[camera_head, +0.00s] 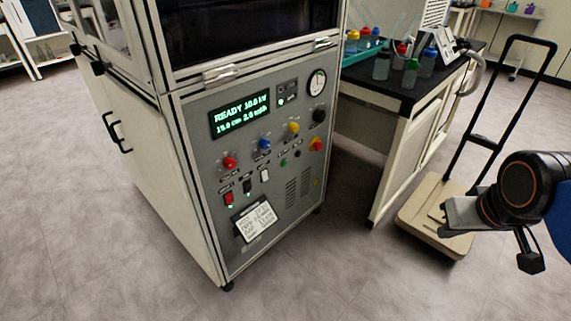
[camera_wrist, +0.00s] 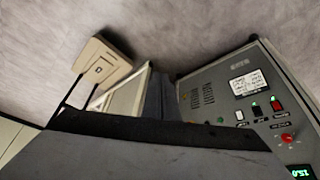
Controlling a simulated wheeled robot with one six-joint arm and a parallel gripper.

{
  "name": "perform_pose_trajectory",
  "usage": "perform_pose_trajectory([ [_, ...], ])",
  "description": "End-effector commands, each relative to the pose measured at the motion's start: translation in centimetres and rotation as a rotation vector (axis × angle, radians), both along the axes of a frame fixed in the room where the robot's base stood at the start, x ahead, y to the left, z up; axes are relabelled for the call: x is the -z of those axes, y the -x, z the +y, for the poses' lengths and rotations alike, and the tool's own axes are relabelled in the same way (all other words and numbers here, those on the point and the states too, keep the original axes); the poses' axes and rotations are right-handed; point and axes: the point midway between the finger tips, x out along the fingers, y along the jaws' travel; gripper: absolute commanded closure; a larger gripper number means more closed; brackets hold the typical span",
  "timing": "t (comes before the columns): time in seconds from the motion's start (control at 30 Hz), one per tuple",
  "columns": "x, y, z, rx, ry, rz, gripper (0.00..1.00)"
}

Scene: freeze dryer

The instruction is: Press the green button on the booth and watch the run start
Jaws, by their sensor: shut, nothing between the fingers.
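The booth is a grey cabinet with a control panel (camera_head: 215,153) facing right of centre in the head view. A small green button (camera_head: 284,162) sits low on the panel, right of the white switch. In the wrist view the panel shows upside down at the right, with a small green spot (camera_wrist: 220,120) on it that looks like the button. The display (camera_head: 241,114) reads READY in green. My gripper (camera_head: 452,222) is at the right of the head view, well apart from the panel. It is shut and empty. Its dark body fills the lower wrist view.
A bench (camera_head: 385,118) with bottles stands right of the booth. A flat trolley (camera_head: 425,207) stands behind my gripper. Floor in front is clear.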

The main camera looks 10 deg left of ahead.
Motion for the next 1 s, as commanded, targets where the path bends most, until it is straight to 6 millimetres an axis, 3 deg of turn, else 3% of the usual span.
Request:
perform_pose_trajectory([
  [0.27,0.6,-8.8,0.0,-0.196,0.16,-0.068,1.0],
  [0.47,1.7,-15.8,1.6,-0.385,0.276,-0.131,1.0],
  [0.77,5.0,-25.1,7.0,-0.708,0.411,-0.236,1.0],
  [1.0,9.2,-30.7,13.5,-0.991,0.475,-0.327,1.0],
])
